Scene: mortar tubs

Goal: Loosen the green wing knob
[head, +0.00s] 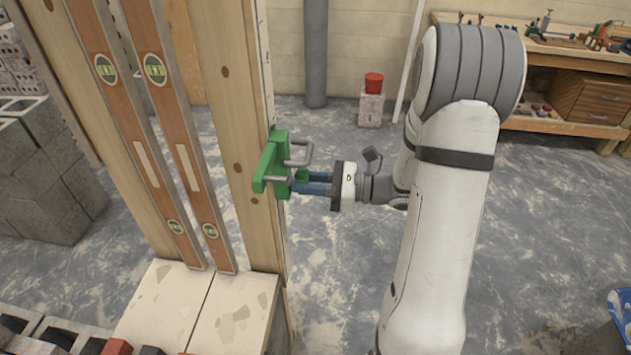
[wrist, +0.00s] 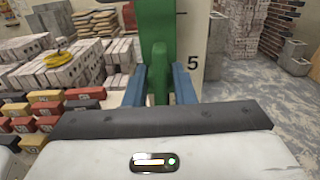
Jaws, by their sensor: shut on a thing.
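The green wing knob (wrist: 158,72) sits on the green bracket (head: 268,165), which is fixed to the wooden post. In the wrist view the knob stands upright between the two blue fingers of my gripper (wrist: 160,85), and the green bracket (wrist: 157,22) rises behind it. My gripper (head: 304,182) is shut on the knob, reaching it from the right in the head view. There the knob is mostly hidden by the fingers and bracket. Two grey bent handles (head: 300,152) stick out of the bracket near my fingers.
The wooden post (head: 235,100) stands behind the bracket, with two spirit levels (head: 165,130) to its left. Grey blocks (head: 40,170) stand further left. A workbench (head: 570,80) is at the back right. The floor between is mostly clear.

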